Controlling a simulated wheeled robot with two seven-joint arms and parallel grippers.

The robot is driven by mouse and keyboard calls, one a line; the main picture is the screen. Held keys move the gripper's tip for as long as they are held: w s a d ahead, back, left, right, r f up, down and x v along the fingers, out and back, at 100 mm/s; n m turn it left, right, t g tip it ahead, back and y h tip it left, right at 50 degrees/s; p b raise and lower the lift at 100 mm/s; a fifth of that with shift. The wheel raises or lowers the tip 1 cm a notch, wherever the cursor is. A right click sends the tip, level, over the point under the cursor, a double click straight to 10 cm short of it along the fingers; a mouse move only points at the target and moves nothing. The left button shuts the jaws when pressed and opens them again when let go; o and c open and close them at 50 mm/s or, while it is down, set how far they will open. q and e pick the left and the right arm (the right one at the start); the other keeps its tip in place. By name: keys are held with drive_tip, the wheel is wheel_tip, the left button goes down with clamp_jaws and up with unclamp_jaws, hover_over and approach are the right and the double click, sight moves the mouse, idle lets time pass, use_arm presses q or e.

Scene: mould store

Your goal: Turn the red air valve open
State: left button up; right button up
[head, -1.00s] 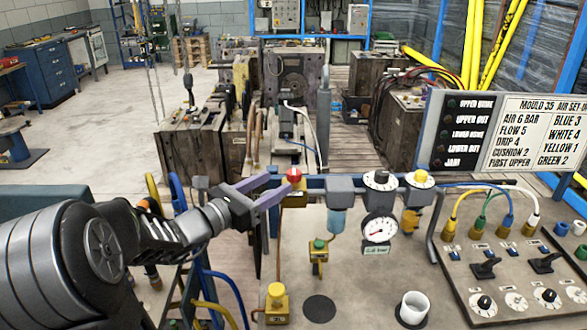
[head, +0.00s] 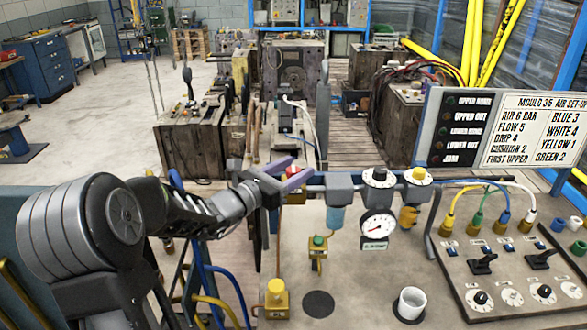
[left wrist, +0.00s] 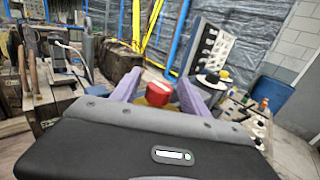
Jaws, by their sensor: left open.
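The red air valve (head: 294,170) is a red knob on a yellow body at the left end of the air line, along the panel's back edge. My left gripper (head: 299,168) is open, with its purple fingers on either side of the red knob. In the left wrist view the red knob (left wrist: 158,91) sits between the two fingers (left wrist: 161,79), with a gap visible at the sides. In the head view the fingers partly hide the knob and its body. My right gripper is out of view.
Right of the valve on the air line are a blue-bowled filter (head: 336,215), a pressure gauge (head: 377,229) and a yellow-topped unit (head: 417,180). A yellow fitting (head: 277,298) and white cup (head: 411,304) stand on the panel. A sign board (head: 500,130) stands behind.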

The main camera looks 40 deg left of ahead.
use_arm(q)
clamp_jaws()
idle(0.4)
